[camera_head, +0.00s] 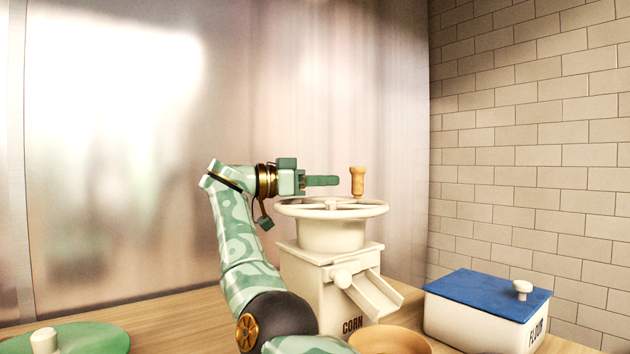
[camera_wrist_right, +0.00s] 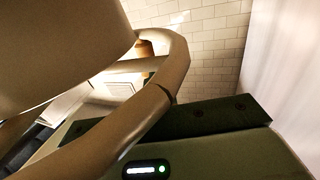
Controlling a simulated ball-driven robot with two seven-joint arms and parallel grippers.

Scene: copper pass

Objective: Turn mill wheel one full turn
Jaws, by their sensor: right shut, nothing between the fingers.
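The cream corn mill (camera_head: 312,285) stands upright on the wooden counter, with "CORN" lettered on its front. Its flat wheel (camera_head: 290,210) lies on top, and an upright wooden handle (camera_head: 357,182) rises from the rim at the wheel's right side. My right gripper (camera_head: 325,181) is shut and empty just above the left and middle part of the wheel, pointing right toward the handle but apart from it. In the right wrist view the wheel rim (camera_wrist_right: 178,62) curves close past the green gripper finger (camera_wrist_right: 215,117). I cannot tell whether they touch. My left gripper is not in view.
A flour box (camera_head: 470,318) with a blue lid stands right of the mill. A wooden bowl (camera_head: 390,342) sits below the mill's chute. A green round lid (camera_head: 95,338) lies at the front left. A tiled wall (camera_head: 530,150) closes the right side.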

